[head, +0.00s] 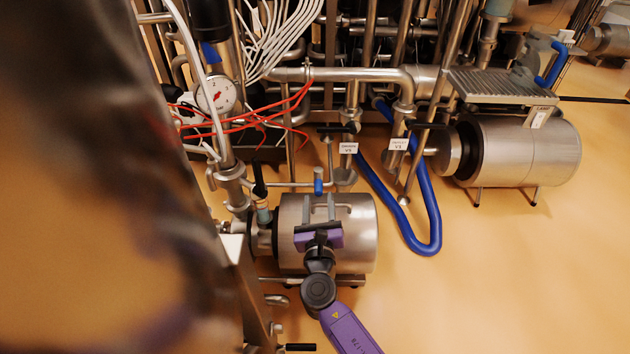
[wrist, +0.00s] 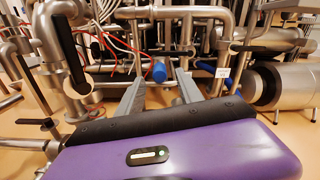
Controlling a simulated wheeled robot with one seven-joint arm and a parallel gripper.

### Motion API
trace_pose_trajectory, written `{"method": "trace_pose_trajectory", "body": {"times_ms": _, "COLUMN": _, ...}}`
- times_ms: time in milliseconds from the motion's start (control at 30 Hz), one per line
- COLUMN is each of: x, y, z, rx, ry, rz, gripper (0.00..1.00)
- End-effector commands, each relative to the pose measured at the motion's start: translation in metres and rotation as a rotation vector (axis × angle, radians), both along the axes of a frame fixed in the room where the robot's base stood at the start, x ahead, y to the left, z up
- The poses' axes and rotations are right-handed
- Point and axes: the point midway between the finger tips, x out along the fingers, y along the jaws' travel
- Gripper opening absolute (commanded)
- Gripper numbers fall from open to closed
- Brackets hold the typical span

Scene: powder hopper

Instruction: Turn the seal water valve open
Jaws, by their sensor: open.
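A small valve with a blue grip (head: 318,187) sits on a thin pipe above the near steel cylinder; I take it as the seal water valve, though I can read no label on it. In the wrist view the blue grip (wrist: 159,72) appears between the fingertips and beyond them. My gripper (head: 319,203) is purple with two grey fingers, over the near cylinder in the head view. In the wrist view the gripper (wrist: 160,84) is open and empty, its fingers pointing towards the blue grip. I see no contact between them.
The near steel cylinder (head: 354,232) lies below my gripper. A black lever (wrist: 72,62) stands at left in the wrist view. A blue hose (head: 433,225) loops on the right. A far cylinder (head: 530,150) stands beyond; open floor lies in front.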

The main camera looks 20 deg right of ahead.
Motion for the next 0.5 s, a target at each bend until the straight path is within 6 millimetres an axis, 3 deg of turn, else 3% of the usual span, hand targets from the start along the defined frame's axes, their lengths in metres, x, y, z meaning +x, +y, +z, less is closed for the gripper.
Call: {"method": "trace_pose_trajectory", "body": {"times_ms": 500, "x": 0.063, "y": -0.020, "z": 0.000, "rx": -0.017, "ry": -0.003, "rz": -0.002, "gripper": 0.43}}
